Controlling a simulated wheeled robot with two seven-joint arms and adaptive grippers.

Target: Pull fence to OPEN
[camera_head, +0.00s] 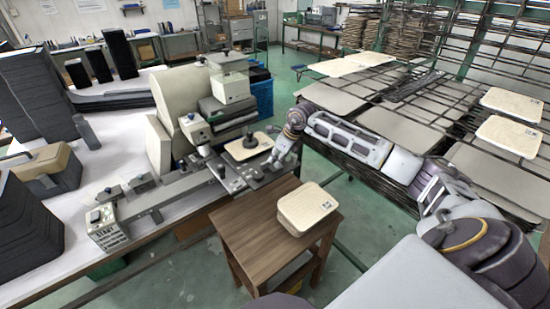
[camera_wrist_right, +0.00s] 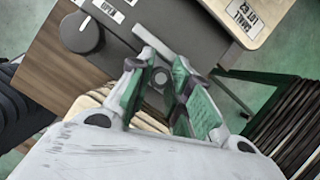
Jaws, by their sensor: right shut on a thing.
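My right gripper (camera_head: 281,158) is at the right end of the dark machine plate (camera_head: 262,180). In the right wrist view its green-padded fingers (camera_wrist_right: 162,85) are shut around a small grey part with a round end, which seems to be the fence's handle. A light metal bar (camera_wrist_right: 152,40) runs just beyond the fingertips; I cannot tell whether it belongs to the fence. A label reading OPEN (camera_wrist_right: 108,11) lies on the dark plate beside a black knob (camera_wrist_right: 82,32). The fence is largely hidden by the gripper in the head view. My left gripper is out of view.
A small wooden table (camera_head: 250,240) bearing a cream panel (camera_head: 307,207) stands just below my right gripper. Metal racks (camera_head: 400,115) with panels stand at right.

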